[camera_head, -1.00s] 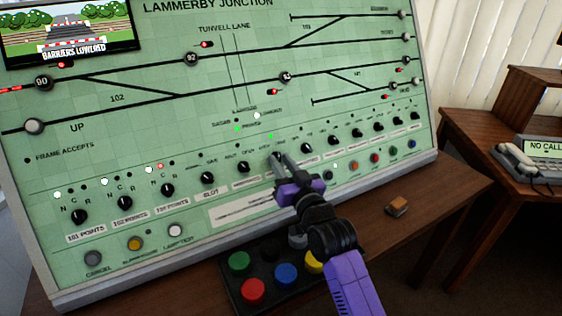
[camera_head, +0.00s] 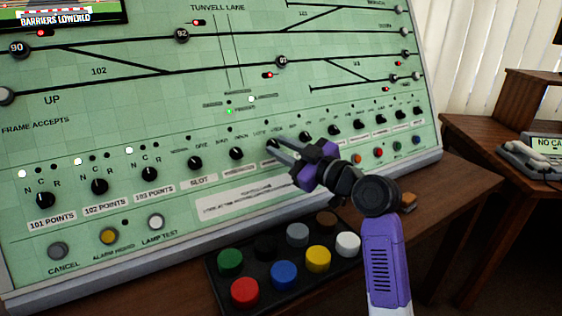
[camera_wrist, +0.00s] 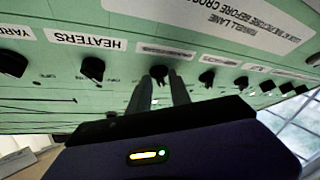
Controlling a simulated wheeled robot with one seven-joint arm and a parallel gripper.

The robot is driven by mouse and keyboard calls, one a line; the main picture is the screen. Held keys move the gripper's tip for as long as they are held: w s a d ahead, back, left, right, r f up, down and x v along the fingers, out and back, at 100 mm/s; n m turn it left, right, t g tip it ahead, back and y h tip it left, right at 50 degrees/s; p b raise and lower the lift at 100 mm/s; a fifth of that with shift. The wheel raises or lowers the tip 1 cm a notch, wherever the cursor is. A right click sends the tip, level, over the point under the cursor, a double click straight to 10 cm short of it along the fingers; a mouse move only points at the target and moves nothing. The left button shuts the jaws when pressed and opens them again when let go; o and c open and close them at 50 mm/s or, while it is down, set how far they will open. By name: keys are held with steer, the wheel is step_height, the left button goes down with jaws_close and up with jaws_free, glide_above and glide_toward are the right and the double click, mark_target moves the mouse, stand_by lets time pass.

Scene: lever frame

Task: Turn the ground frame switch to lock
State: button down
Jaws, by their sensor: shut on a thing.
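A black rotary knob (camera_wrist: 159,73) on the green panel is between the fingertips of my gripper (camera_wrist: 164,88). My gripper is shut on it. In the head view my gripper (camera_head: 274,149) reaches the knob row from the right, just right of the knob above the barriers label. The fingers mostly cover the held knob there, and its pointer direction cannot be made out. Its label is too blurred to read in either view, so I cannot confirm from it that this is the ground frame switch. In the wrist view, the heaters knob (camera_wrist: 92,69) is beside it, apart from my fingers.
More black knobs stand close on both sides, including the slot knob (camera_head: 195,163) and the 103 points knob (camera_head: 149,174). Below the panel, a black box (camera_head: 214,270) with several coloured buttons stands on the wooden desk (camera_head: 455,195). A telephone (camera_head: 530,155) is at the right.

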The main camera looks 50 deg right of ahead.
steer(key=shift+d+n+y+b, duration=0.1)
steer(key=shift+n+y+b, duration=0.35)
steer(key=shift+n, duration=0.35)
steer(key=shift+r, duration=0.1)
steer(key=c, duration=1.5)
jaws_free()
steer(key=shift+w, duration=0.1)
steer(key=shift+s+d+p, duration=0.1)
steer(key=shift+s+p, duration=0.2)
steer(key=shift+s, duration=3.6)
